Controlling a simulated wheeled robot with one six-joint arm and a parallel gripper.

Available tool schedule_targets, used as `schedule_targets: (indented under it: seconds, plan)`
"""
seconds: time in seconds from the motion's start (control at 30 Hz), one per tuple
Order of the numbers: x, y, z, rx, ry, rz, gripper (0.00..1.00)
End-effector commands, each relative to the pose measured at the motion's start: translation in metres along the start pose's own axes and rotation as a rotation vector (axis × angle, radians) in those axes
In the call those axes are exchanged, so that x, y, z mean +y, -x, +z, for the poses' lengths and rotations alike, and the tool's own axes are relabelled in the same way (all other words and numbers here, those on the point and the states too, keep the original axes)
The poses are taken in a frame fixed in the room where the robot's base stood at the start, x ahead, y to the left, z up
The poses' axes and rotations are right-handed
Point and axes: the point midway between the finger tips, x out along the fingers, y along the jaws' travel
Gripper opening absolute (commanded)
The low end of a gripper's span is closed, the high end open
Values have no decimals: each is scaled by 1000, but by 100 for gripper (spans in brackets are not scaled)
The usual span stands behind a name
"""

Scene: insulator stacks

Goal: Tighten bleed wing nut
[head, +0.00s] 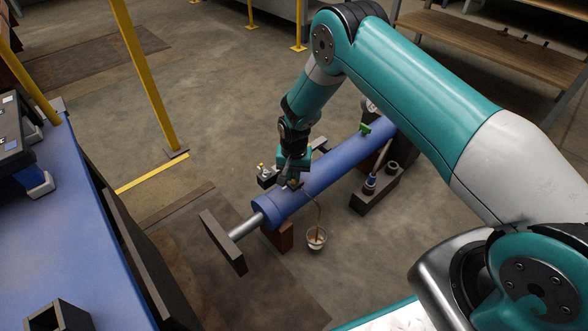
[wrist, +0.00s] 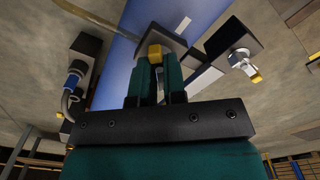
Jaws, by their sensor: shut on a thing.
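The bleed wing nut (wrist: 154,51) is a small yellow piece on a dark block on top of the blue cylinder (wrist: 116,55). My gripper (wrist: 156,64) is shut on the wing nut, with one teal finger on each side of it. In the head view my gripper (head: 291,178) points down at the near end of the blue cylinder (head: 325,172); the nut is too small and covered to make out clearly there. A thin tube (head: 318,212) runs from near the gripper down toward a small clear cup (head: 316,238) with brownish liquid on the floor.
A fitting with a yellow tip (wrist: 243,65) sits beside the cylinder, close to my gripper. A dark block with a blue-collared fitting (head: 371,184) stands to the right. A blue bench (head: 60,230) is at left, a yellow post (head: 145,75) behind. Floor is open beyond.

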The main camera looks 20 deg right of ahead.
Motion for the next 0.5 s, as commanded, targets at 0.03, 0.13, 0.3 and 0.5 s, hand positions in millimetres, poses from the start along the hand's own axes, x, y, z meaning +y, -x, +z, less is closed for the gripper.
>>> schedule_targets:
  seconds: [0.03, 0.13, 0.3, 0.5]
  plan:
    - [0, 2, 2, -5, -41, 0, 0]
    - [-1, 2, 2, -5, -136, 0, 0]
    - [-1, 2, 2, -5, -296, 1, 0]
    - [-1, 1, 2, -6, -469, 1, 0]
